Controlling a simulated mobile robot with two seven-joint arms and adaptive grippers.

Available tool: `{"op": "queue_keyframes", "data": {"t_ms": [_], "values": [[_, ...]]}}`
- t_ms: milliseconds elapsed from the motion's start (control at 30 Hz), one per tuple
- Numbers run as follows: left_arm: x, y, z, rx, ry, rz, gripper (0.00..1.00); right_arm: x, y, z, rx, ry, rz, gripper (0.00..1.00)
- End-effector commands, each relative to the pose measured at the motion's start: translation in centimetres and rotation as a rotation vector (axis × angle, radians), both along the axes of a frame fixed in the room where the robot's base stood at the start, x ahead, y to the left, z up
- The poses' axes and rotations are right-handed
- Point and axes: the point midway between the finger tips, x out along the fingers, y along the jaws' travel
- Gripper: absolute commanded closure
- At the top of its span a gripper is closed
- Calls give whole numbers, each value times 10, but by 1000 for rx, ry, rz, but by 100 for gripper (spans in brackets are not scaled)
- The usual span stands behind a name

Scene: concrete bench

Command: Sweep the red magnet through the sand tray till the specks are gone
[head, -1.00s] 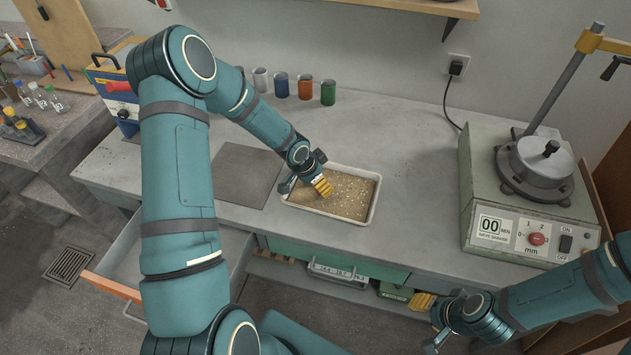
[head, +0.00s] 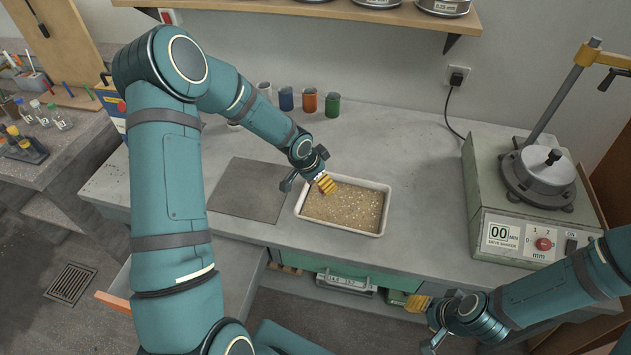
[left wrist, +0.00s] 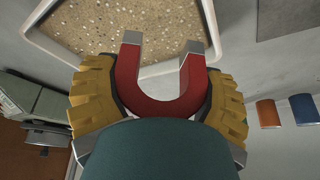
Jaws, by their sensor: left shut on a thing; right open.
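The sand tray (head: 342,230) is a pale-rimmed rectangular tray of tan sand on the bench. Light specks show across the sand (head: 345,208); I cannot tell grains from the task's specks. My left gripper (head: 326,184) is at the tray's back left corner. In the left wrist view, the left gripper (left wrist: 160,88) is shut on the red horseshoe magnet (left wrist: 165,107), whose grey tips point toward the tray (left wrist: 58,50). Whether the tips touch sand is unclear. The magnet is mostly hidden in the head view. My right gripper (head: 418,303) is open and empty in front of the bench.
A dark flat plate (head: 248,188) lies left of the tray. Several coloured cups, including a green one (head: 333,104), stand behind it. A sieve shaker (head: 520,205) stands on the right. An open drawer (head: 235,290) juts out at front left. The bench right of the tray is clear.

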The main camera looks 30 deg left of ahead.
Motion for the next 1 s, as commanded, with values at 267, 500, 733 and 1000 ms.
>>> {"op": "queue_keyframes", "data": {"t_ms": [267,500,733,1000], "values": [[5,-6,20,1,-3,-1,69,0,-1,12,2,0,0,53],[5,-7,21,0,-2,-1,69,-1,-1,12,3,0,1,53],[5,-7,21,0,-2,-1,69,-1,-1,12,2,1,1,53],[2,-12,23,0,-4,11,69,-1,-1,10,2,1,1,53]]}}
